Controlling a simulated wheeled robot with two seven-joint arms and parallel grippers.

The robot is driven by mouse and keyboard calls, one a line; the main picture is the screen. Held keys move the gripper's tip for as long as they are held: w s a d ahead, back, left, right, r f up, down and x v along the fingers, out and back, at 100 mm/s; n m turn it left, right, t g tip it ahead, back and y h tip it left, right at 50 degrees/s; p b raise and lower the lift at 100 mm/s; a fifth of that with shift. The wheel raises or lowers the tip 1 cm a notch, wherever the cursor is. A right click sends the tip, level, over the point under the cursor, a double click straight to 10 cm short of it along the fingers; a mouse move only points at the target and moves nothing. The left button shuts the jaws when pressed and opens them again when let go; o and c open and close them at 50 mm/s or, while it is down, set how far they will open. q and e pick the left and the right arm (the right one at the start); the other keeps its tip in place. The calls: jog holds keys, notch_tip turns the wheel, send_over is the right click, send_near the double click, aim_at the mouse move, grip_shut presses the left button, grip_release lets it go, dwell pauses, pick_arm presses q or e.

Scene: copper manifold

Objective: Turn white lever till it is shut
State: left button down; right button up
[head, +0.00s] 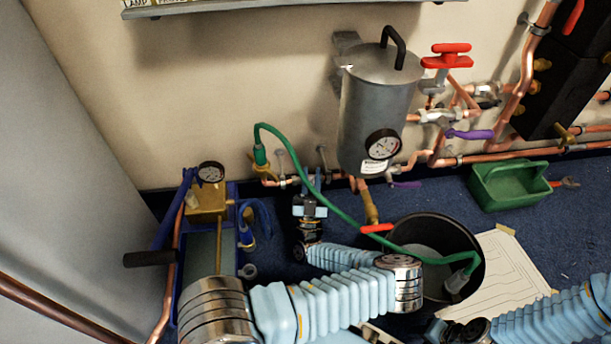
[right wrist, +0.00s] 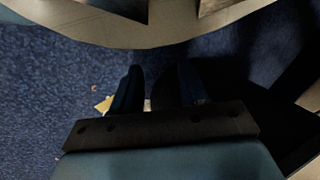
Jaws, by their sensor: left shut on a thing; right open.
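My left gripper (head: 311,180) is at the low copper pipe run on the wall, left of the grey tank. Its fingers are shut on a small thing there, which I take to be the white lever. The fingers hide the lever, so its angle cannot be told. My right arm comes in at the lower right of the head view. In the right wrist view my right gripper (right wrist: 160,82) is open, with its two dark fingers apart over blue carpet and nothing seen between them.
The grey tank (head: 372,110) with a gauge stands behind. A green hose (head: 340,212) runs into a black bucket (head: 474,235). A red lever (head: 377,228) sits below the tank. A blue-framed pump (head: 206,205) stands left, a green tool tray (head: 508,188) right, with a paper sheet (head: 510,275) nearby.

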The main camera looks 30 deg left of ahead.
pick_arm(q)
jog(key=shift+w+d+m+h, duration=0.2)
jog(key=shift+d+m+h, duration=0.05)
jog(key=shift+m+h, duration=0.35)
pick_arm(e)
jog(key=shift+a, duration=0.25)
pick_arm(q)
jog(key=c, duration=1)
grip_release()
jog(key=shift+c, duration=0.2)
pick_arm(e)
jog(key=shift+f, duration=0.1)
